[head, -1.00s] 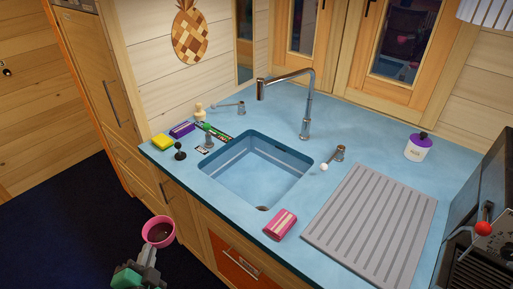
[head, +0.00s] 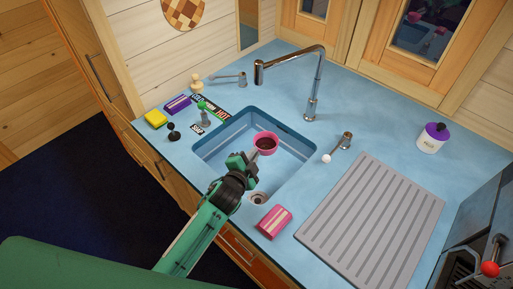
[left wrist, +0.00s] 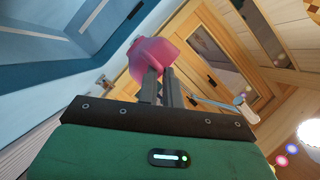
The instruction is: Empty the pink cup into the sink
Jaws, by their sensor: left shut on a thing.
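The pink cup (head: 266,141) is held over the blue sink (head: 222,152) in the head view, with dark contents showing inside it. It looks roughly upright there. My left gripper (head: 254,154) is shut on the cup from its near side. In the left wrist view the cup (left wrist: 150,55) sits at the tips of the two grey fingers (left wrist: 158,84). My right gripper is not in view.
A tall faucet (head: 318,80) stands behind the sink. A pink-and-white box (head: 274,221) lies at the sink's front right, beside a grey ribbed drainboard (head: 372,220). A yellow sponge (head: 156,119), a purple packet (head: 178,104) and small levers stand at the left.

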